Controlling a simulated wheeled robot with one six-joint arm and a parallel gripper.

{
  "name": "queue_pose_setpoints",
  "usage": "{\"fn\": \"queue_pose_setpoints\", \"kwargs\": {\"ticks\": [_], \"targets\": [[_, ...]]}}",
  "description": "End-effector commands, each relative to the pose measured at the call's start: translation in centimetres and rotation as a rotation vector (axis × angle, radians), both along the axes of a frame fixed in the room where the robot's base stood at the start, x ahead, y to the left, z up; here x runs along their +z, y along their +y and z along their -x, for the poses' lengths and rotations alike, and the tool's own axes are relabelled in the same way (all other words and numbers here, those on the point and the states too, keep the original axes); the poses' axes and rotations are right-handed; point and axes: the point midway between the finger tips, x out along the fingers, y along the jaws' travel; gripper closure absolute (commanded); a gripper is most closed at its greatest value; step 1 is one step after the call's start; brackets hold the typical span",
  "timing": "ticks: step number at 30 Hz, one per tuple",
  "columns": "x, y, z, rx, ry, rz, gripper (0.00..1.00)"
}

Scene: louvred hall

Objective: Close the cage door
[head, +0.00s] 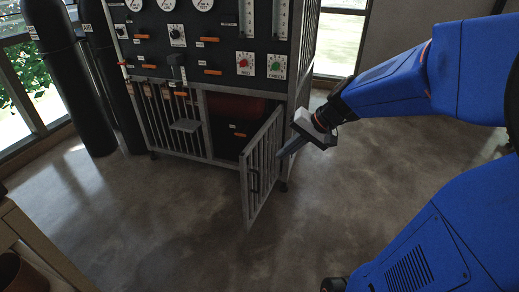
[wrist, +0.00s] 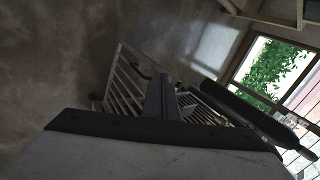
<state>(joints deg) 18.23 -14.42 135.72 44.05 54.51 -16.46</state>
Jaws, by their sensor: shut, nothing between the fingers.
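The cage door (head: 263,167) is a barred grey metal panel on the lower right of the cabinet (head: 196,148). It stands ajar, swung outward into the room, and a dark handle shows on its bars. My gripper (head: 283,155) is shut and empty, at the right side of the door, close to its bars; I cannot tell whether it touches them. In the wrist view the door's bars (wrist: 125,85) show to the left of my shut fingers (wrist: 160,85). The fingers and wrist hide part of the cage there.
Inside the open bay are a red object (head: 235,108) and a dark box (head: 228,138). Black cylinders (head: 62,75) stand left of the cabinet. A wooden table (head: 30,240) is at the lower left. The floor before the door is clear.

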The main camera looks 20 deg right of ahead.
Motion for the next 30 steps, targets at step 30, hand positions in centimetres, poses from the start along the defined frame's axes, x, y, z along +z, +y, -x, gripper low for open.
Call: {"fn": "queue_pose_setpoints", "kwargs": {"ticks": [30], "targets": [[-6.5,-1.1,-12.1,-0.202,-0.020,-0.217,1.00]]}}
